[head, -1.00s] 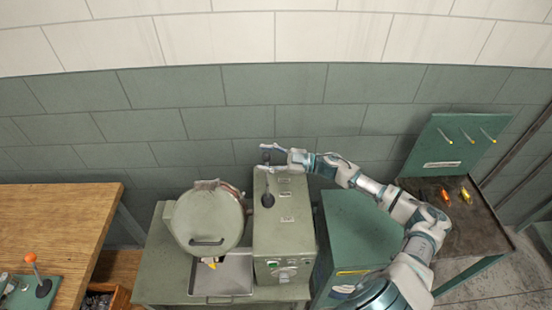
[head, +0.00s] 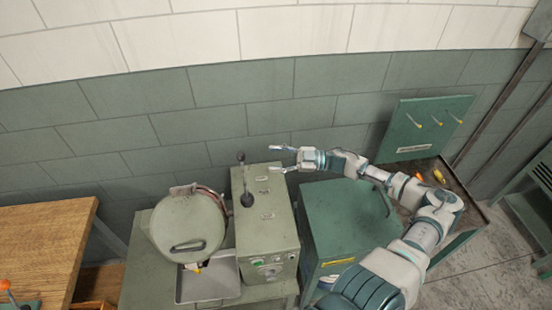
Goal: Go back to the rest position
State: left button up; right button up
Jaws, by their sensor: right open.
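My right gripper (head: 284,159) is open and empty, with its fingers pointing left. It hovers just right of the black lever (head: 244,182) on top of the green spring coiler box (head: 266,235) and appears apart from it. The lever stands upright with a round knob at its top. My right arm reaches in from the lower right, over the green cabinet. My left gripper is not in view.
A round-lidded green drum (head: 188,225) stands left of the box, above a metal tray (head: 212,282). A green cabinet (head: 335,213) is to the right. A green panel (head: 425,125) backs a dark table with small coloured items. A wooden table (head: 45,250) is at left.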

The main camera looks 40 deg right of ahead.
jog(key=shift+d+f, duration=0.1)
jog(key=shift+d, duration=0.3)
jog(key=shift+a, duration=0.25)
